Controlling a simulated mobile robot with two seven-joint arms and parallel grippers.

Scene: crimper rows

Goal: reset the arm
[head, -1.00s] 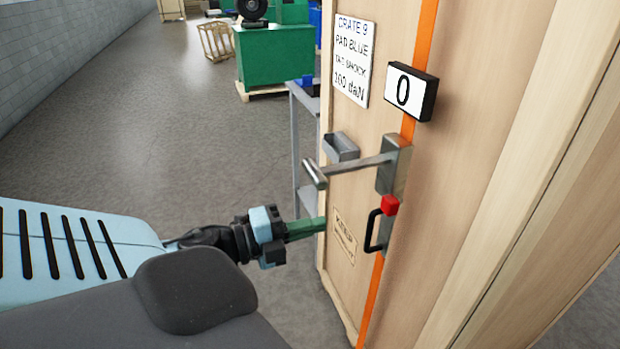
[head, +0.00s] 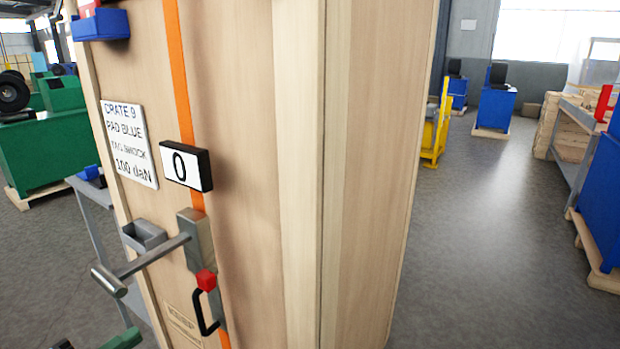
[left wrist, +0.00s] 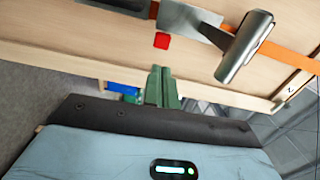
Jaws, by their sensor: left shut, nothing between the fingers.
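My left gripper (head: 122,341) shows only in part at the bottom left of the head view. In the left wrist view its green fingers (left wrist: 162,88) are together, with nothing between them. The wooden crate (head: 250,150) stands in front, with an orange strap down its face. A crimper lever (head: 150,257) sticks out to the left from a metal block on the strap; it also shows in the left wrist view (left wrist: 243,48). Below the block is a red tab (head: 206,280) with a black handle (head: 207,318). My right gripper is not in view.
A display reading 0 (head: 186,166) and a label reading CRATE 9, PAD BLUE (head: 129,145) are on the crate. A grey tray (head: 143,235) sits beside the lever. Open floor (head: 480,240) lies to the right, with blue units (head: 495,105) further back.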

